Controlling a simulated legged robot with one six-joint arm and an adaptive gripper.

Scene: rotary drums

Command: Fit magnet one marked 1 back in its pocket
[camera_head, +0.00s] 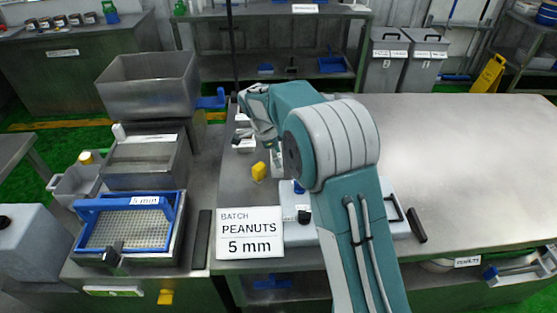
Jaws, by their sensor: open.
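My arm reaches up from the bottom middle, and its wrist bends down over the left part of the steel table (470,150). My gripper (276,162) is small and partly hidden behind my forearm; it looks open and points down. I see no magnet with a readable 1 and no clear pocket. Small white and dark items (244,140) stand just left of the gripper, too small to tell apart. A pale case (386,204) on the table is mostly covered by my arm.
A sign reading "BATCH PEANUTS 5 mm" (249,243) stands at the table's front left. Left of it are a blue-framed sieve (125,224), a steel box (142,162) and a hopper (150,88). A dark bar (417,225) lies right of my arm. The table's right part is clear.

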